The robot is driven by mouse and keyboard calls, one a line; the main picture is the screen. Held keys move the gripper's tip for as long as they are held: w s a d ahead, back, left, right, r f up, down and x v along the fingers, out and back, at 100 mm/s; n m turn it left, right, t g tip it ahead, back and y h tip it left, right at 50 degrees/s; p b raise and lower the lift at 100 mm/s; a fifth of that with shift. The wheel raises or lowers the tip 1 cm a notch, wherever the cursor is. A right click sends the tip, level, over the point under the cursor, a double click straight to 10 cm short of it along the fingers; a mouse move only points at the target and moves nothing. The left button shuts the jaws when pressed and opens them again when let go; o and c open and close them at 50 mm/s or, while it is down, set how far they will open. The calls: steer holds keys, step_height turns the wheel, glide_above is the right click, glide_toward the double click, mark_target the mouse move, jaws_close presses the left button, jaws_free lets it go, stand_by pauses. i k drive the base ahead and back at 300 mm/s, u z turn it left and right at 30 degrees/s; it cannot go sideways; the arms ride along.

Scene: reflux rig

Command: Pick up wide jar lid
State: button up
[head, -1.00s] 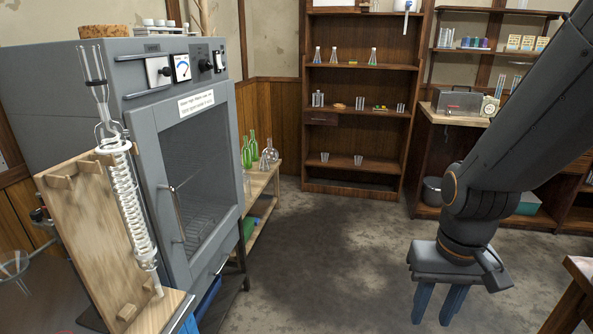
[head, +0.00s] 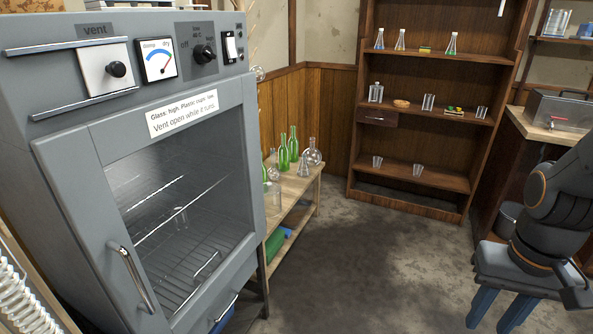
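I cannot make out a wide jar lid in the head view. My gripper (head: 498,309) is at the lower right, pointing down over the floor. Its blue fingers are apart with nothing visible between them, and their tips are near the bottom edge. A small tan round item (head: 401,103) lies on the middle shelf of the far bookcase, too small to identify. Through the window of the grey drying cabinet (head: 85,170) I see wire racks and a small clear glass item (head: 180,216). The cabinet door is shut.
A low wooden bench (head: 297,187) with green bottles (head: 284,155) and clear flasks stands beside the cabinet. The wooden bookcase (head: 425,127) at the back holds glassware. A counter with a grey metal box (head: 557,112) stands at the right. The floor (head: 370,270) between is clear.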

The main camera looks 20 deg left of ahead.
mark_target(269, 188)
steer(key=i, duration=3.2)
steer(key=u, duration=2.3)
